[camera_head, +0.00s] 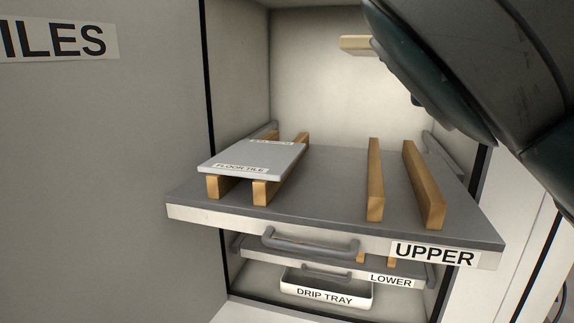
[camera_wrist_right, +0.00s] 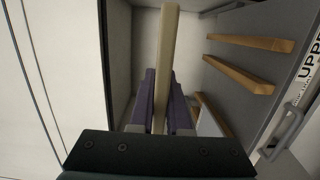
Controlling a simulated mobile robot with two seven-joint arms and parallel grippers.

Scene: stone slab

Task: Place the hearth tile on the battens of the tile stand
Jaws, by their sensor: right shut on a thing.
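The pale beige tile, which I take to be the hearth tile, shows as a thin slab (camera_head: 355,44) at the top of the head view, partly hidden by my right arm. In the right wrist view the tile (camera_wrist_right: 165,50) stands edge-on between the dark purple fingers of my right gripper (camera_wrist_right: 161,105), which is shut on it. The tile is held in the air above the pulled-out UPPER shelf (camera_head: 325,185) of the tile stand. Two wooden battens (camera_head: 375,180) (camera_head: 424,185) on the shelf's right side are bare. My left gripper is not in view.
A grey floor tile (camera_head: 245,160) lies on the left pair of battens (camera_head: 263,192). Below are a LOWER shelf (camera_head: 350,273) and a white drip tray (camera_head: 325,289). A bar handle (camera_head: 310,246) juts from the upper shelf's front. A grey wall panel (camera_head: 100,180) stands at left.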

